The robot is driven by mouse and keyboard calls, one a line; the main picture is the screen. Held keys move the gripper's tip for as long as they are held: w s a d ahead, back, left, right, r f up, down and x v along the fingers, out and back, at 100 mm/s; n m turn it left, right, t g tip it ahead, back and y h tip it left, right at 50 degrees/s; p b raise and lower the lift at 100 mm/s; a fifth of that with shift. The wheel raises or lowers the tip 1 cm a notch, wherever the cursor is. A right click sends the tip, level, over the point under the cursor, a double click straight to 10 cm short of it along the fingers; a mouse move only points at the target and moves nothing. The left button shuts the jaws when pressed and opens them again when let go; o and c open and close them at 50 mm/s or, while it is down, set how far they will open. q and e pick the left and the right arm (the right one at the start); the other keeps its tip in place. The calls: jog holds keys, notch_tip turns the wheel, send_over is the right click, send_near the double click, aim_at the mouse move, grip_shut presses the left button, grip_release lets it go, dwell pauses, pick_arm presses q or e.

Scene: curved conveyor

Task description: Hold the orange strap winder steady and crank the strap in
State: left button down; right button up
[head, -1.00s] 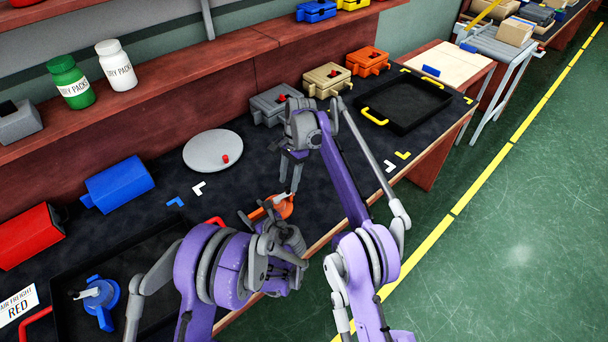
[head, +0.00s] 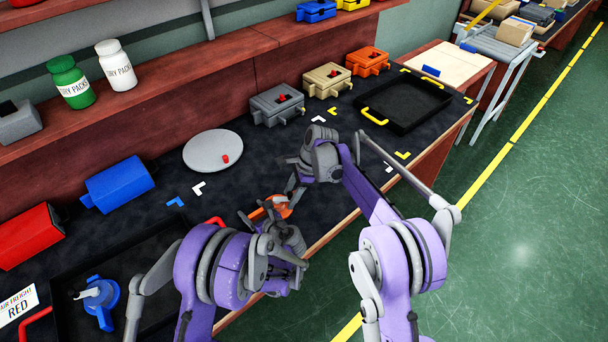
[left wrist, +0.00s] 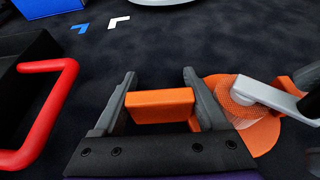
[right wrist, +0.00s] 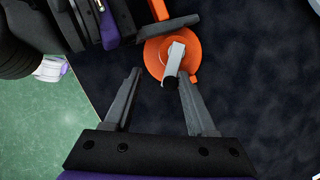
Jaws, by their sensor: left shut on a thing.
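The orange strap winder (head: 282,205) is near the table's front edge, partly hidden by my arms in the head view. My left gripper (left wrist: 158,85) is shut on the winder's orange handle (left wrist: 160,106), a finger on each side. The round orange drum (left wrist: 262,138), with pale strap windings, sits just right of the fingers. My right gripper (right wrist: 160,76) is open, its fingertips near the drum (right wrist: 158,48). The grey crank arm (right wrist: 174,60) and its black knob (right wrist: 169,82) lie between the fingers, closer to the right one. Contact cannot be told.
A black tray with red handles (left wrist: 50,66) lies left of my left gripper. In the head view, a blue strap dispenser (head: 99,297) lies in it. A grey round plate (head: 213,152) is behind the winder. A black tray with yellow handles (head: 406,98) is far right.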

jog(key=m, duration=0.1)
jog(key=s+m+t, duration=0.1)
jog(key=shift+s+a+m, duration=0.2)
jog(key=shift+a+m, duration=0.05)
jog(key=shift+m, duration=0.15)
jog(key=shift+s+r+m+t, duration=0.1)
jog(key=shift+r+m+t, duration=0.2)
jog(key=shift+m, duration=0.3)
jog(key=v, duration=1.1)
jog(key=shift+r, duration=0.15)
jog(key=shift+d, duration=0.15)
jog(key=a+f+n, duration=0.1)
jog(key=f, duration=0.2)
jog(key=w+a+f+n, duration=0.1)
jog(key=f, duration=0.3)
jog(key=a+f+n+g, duration=0.1)
jog(key=a+f, duration=0.1)
jog(key=f, duration=0.2)
jog(key=shift+w, duration=0.4)
jog(key=shift+c, duration=0.2)
grip_shut()
